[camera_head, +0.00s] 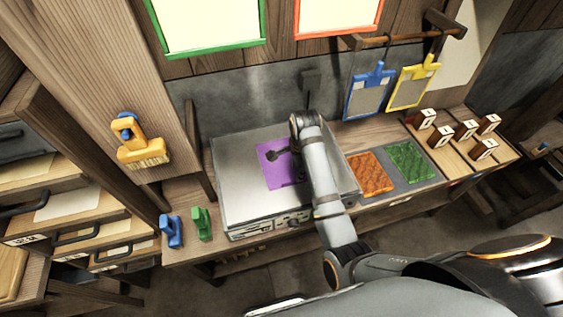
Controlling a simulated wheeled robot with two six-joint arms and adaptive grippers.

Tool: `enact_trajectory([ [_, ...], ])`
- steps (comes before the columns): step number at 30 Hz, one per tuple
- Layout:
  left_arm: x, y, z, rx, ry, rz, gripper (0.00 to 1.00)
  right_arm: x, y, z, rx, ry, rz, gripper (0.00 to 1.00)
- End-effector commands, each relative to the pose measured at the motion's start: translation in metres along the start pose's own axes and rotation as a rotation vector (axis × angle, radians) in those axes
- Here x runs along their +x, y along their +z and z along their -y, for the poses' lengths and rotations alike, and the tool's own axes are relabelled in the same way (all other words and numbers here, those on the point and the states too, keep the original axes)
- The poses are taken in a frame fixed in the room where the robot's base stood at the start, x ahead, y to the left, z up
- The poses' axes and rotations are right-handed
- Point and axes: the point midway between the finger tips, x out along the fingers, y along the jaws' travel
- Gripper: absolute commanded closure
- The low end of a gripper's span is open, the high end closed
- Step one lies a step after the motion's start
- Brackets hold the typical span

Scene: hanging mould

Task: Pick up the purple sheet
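The purple sheet (268,172) lies flat on top of a grey metal box-like machine (235,185) on the workbench. My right arm reaches across the machine from the lower right and covers the sheet's right side. My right gripper (278,154) is over the sheet, with its dark fingers pointing left. It is small and partly hidden by my arm, so I cannot tell whether it is open or touches the sheet. My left gripper is not in view.
Orange (371,174) and green (411,161) textured sheets lie right of the machine. Blue (368,94) and yellow (412,84) framed tools hang behind them. Wooden stamp-like blocks (465,131) stand at the right. Blue (171,231) and green (201,223) clamps stand at the left.

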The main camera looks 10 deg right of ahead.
Motion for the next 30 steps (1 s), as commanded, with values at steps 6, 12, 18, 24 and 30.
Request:
enact_trajectory([
  [6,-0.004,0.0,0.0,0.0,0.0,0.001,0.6,0.014,0.0,0.0,-0.001,-0.002,0.001,0.69],
  [12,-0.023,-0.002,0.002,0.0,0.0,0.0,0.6,0.034,0.003,0.003,-0.001,0.004,0.001,0.69],
  [18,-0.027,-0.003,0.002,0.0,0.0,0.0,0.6,0.063,0.003,0.004,-0.001,0.0,0.0,0.69],
  [24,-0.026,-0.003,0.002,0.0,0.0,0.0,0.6,0.066,0.003,0.004,-0.001,-0.003,0.001,0.69],
  [30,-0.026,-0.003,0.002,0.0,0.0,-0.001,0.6,0.066,0.003,0.004,-0.001,-0.002,0.001,0.92],
])
